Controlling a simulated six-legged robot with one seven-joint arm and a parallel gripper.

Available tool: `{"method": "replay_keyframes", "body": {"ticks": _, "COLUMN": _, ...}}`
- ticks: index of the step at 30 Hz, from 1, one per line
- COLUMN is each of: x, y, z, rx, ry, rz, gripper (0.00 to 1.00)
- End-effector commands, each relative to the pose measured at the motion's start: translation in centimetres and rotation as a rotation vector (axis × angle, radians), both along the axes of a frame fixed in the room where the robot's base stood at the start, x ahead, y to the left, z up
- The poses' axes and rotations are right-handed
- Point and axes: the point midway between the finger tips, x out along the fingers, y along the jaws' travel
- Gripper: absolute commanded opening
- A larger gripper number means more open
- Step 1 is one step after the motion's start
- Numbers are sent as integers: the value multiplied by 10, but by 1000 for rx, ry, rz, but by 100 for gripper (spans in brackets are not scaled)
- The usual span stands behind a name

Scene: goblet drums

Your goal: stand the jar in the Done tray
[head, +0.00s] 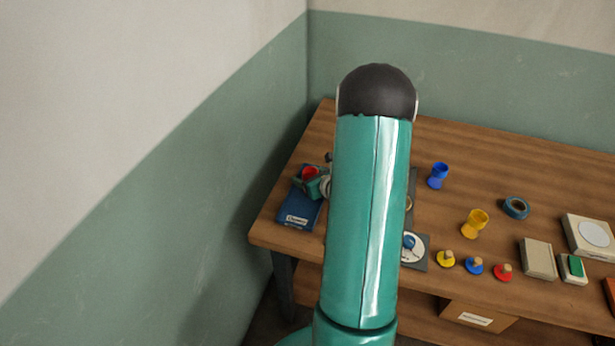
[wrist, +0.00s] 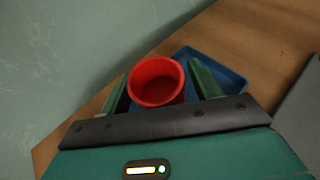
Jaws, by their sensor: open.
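A red open-topped vessel (wrist: 157,82), which I take for the jar, stands between the two green fingers of my gripper (wrist: 162,90) in the wrist view. The fingers are apart, with one on each side of it. The red vessel (head: 309,172) also shows in the head view, at the table's left end. The blue tray (head: 303,209) bears a white label too small to read surely. The tray (wrist: 233,83) lies under and behind the vessel in the wrist view. The vessel's lower part is hidden, so I cannot tell whether its base touches the tray.
To the right on the wooden table (head: 540,170) are a blue goblet (head: 437,175), a yellow goblet (head: 474,222), a tape ring (head: 516,207), several small knobbed pieces and boxes. A wall is close on the left. My arm hides the table's middle-left.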

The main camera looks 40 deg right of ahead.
Motion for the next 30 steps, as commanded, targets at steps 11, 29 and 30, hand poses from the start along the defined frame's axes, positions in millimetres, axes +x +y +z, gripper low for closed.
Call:
{"method": "replay_keyframes", "body": {"ticks": 11, "x": -70, "y": 10, "z": 29, "rx": -1, "ry": 1, "rz": -4, "gripper": 63}}
{"method": "replay_keyframes", "body": {"ticks": 29, "x": -96, "y": 30, "z": 54, "rx": -30, "ry": 3, "rz": 66, "gripper": 63}}
{"method": "replay_keyframes", "body": {"ticks": 30, "x": -90, "y": 41, "z": 60, "rx": -52, "ry": 4, "rz": 116, "gripper": 63}}
